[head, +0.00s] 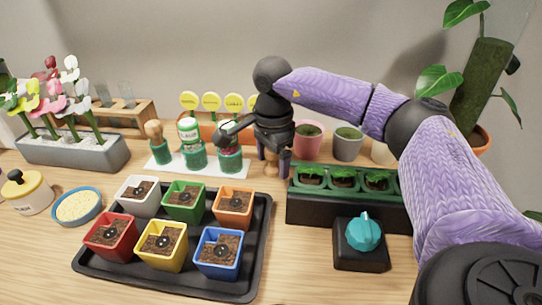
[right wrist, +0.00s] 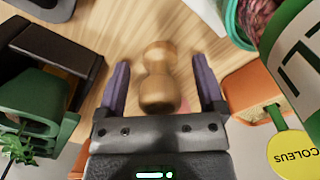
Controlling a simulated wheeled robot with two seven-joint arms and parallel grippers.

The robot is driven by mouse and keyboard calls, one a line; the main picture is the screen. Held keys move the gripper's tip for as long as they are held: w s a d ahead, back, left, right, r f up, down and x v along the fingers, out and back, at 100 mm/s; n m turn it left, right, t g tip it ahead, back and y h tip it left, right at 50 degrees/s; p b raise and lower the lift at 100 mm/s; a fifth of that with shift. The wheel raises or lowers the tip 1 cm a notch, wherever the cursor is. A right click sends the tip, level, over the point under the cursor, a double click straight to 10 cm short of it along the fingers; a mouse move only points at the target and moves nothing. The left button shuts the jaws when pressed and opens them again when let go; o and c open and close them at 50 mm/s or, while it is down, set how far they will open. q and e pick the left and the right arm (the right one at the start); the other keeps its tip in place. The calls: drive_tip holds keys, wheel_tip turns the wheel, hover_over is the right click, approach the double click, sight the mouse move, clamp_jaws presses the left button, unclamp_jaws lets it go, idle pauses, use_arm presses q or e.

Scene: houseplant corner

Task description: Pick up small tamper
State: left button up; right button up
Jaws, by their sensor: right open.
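The small wooden tamper (right wrist: 157,80) stands on the table between the two purple fingers of my right gripper (right wrist: 161,66) in the right wrist view. Clear gaps show on both sides of it, so the gripper is open around it and not closed on it. In the head view my right gripper (head: 272,163) points down at the back of the table, and a bit of the tamper (head: 270,171) shows between its fingers. The rest is hidden behind the fingers. My left gripper is not in view.
A white strip with green holders (head: 193,157) stands just left of the gripper. A dark seedling tray (head: 330,212) is close on the right. The black tray (head: 262,215) of coloured pots is in front. Yellow labels on an orange block (right wrist: 258,100) are close behind.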

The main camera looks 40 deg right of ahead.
drive_tip(key=shift+r, duration=0.1)
drive_tip(key=shift+c, duration=0.3)
drive_tip(key=c, duration=0.5)
clamp_jaws()
drive_tip(key=shift+r, duration=0.1)
